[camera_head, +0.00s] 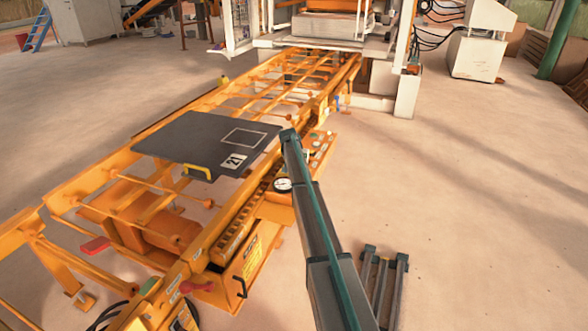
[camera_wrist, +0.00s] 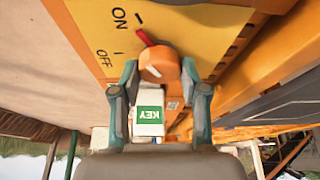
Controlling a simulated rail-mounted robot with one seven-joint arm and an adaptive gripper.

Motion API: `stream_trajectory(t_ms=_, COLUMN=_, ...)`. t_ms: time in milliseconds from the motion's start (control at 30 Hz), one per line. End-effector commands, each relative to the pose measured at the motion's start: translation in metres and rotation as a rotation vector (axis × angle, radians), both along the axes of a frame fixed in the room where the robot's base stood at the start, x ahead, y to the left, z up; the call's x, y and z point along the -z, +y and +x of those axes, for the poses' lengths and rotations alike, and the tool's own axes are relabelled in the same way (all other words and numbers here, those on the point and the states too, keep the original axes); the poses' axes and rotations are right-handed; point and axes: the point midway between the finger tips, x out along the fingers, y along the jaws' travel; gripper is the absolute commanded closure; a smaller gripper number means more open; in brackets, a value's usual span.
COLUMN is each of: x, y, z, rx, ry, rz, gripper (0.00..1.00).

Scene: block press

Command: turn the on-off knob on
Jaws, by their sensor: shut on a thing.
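In the wrist view the orange on-off knob (camera_wrist: 160,66) sits on a yellow plate (camera_wrist: 90,25) marked ON and OFF. Its red pointer slants up and left, lying between the two marks and close to the ON mark. My gripper (camera_wrist: 167,78) has its two teal fingers on either side of the knob and is shut on it. In the head view my gripper (camera_head: 290,136) is at the orange machine's control side, and the knob cannot be made out.
In the head view a dark board marked 21 (camera_head: 200,133) lies on the orange conveyor frame (camera_head: 92,182), left of my gripper. A round gauge (camera_head: 283,184) and a panel with buttons (camera_head: 319,143) are close to my arm. The floor at right is mostly clear.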

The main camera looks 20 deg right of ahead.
Motion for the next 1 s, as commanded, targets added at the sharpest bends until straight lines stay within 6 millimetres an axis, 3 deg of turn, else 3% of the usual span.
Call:
stream_trajectory(t_ms=300, x=0.0004, y=0.0004, z=0.0007, rx=0.128, ry=0.001, rz=0.001, gripper=0.91)
stream_trajectory(t_ms=833, x=0.0004, y=0.0005, z=0.0002, rx=0.152, ry=0.000, rz=0.001, gripper=0.91)
stream_trajectory(t_ms=867, x=0.0004, y=0.0005, z=0.0003, rx=0.152, ry=0.000, rz=0.001, gripper=0.53)
stream_trajectory(t_ms=1000, x=0.0004, y=0.0004, z=0.0003, rx=0.152, ry=0.001, rz=0.001, gripper=0.31)
